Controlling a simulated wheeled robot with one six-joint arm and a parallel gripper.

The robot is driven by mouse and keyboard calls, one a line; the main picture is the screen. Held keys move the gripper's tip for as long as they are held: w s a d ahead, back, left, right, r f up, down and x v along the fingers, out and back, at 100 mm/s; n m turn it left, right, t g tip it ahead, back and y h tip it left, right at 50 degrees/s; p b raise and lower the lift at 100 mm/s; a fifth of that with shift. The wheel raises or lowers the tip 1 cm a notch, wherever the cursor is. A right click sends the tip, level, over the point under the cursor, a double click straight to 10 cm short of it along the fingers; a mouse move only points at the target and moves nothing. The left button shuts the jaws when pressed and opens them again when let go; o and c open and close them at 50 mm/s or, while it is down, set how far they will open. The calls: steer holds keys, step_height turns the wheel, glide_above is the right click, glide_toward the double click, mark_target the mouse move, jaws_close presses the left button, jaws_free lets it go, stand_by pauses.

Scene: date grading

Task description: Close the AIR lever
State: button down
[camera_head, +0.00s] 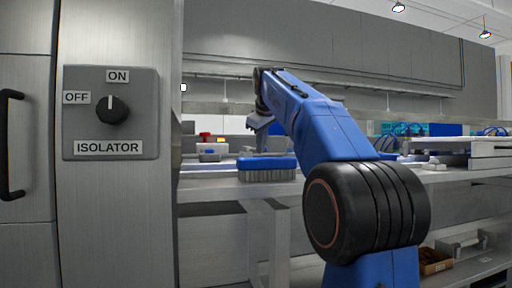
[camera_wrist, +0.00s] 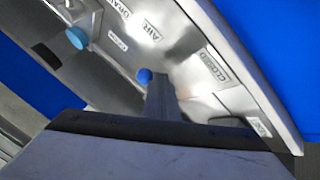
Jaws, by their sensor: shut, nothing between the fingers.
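In the wrist view, a grey metal panel (camera_wrist: 185,65) lies tilted, with an AIR label (camera_wrist: 150,30), part of a DRAIN label and a CLOSED label (camera_wrist: 216,65). A round dark-blue knob (camera_wrist: 144,76) shows near the middle, and a light-blue knob (camera_wrist: 77,38) lies to the upper left. I cannot tell for sure which knob belongs to the AIR lever, nor its setting. My gripper (camera_wrist: 160,101) reaches up from the bottom, shut and empty, its tip close to the dark-blue knob; contact is unclear. In the head view, my gripper (camera_head: 259,123) hangs above the bench, partly hidden.
An ISOLATOR switch plate (camera_head: 110,132) is on the cabinet at left, its knob (camera_head: 111,109) pointing up towards ON. A blue brush (camera_head: 267,163) lies at the bench's front edge. A small red-topped item (camera_head: 205,136) and teal crates (camera_head: 403,128) stand on the bench.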

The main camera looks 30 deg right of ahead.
steer(key=d+n+y, duration=0.1)
steer(key=n, duration=0.1)
steer(key=d+n+y, duration=0.1)
steer(key=d, duration=0.1)
steer(key=shift+w+n+t+y, duration=0.3)
steer(key=shift+w+n+t, duration=0.1)
steer(key=n+y, duration=0.1)
steer(key=w+d+n, duration=0.1)
steer(key=shift+d+n+y, duration=0.25)
steer(key=shift+n+y, duration=0.15)
steer(key=shift+w+d, duration=0.2)
steer(key=shift+w, duration=0.05)
steer(key=shift+w+d, duration=0.1)
